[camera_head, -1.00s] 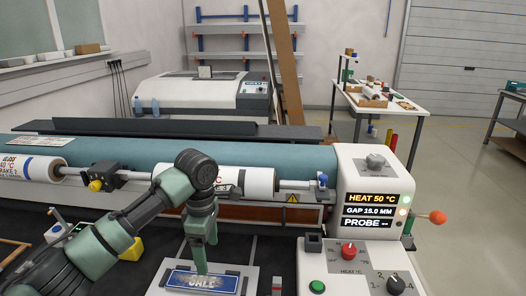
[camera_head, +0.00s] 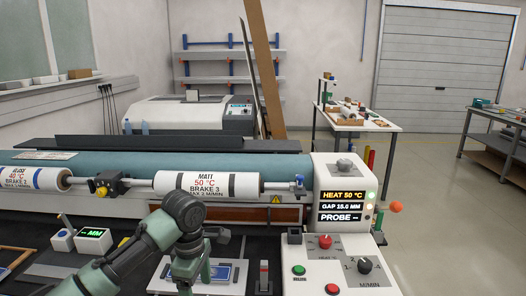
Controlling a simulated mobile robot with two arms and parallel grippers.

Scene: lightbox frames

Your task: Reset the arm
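My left arm (camera_head: 140,252) comes in from the lower left, bends at a dark elbow joint and points down. My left gripper (camera_head: 187,282) is low in the picture, in front of and partly over a blue sample plate (camera_head: 222,272) on a light board (camera_head: 240,268). Its fingertips are too small and dark to show whether they are open or shut. I see nothing clearly held in it. My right arm and gripper are not in view.
The laminator's rolls (camera_head: 210,184) lie behind the arm, labelled matt and gloss. The control panel (camera_head: 335,265) with knobs and buttons stands right of the board. A small green-display meter (camera_head: 95,238) stands at the left. A white worktable (camera_head: 355,122) stands farther back.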

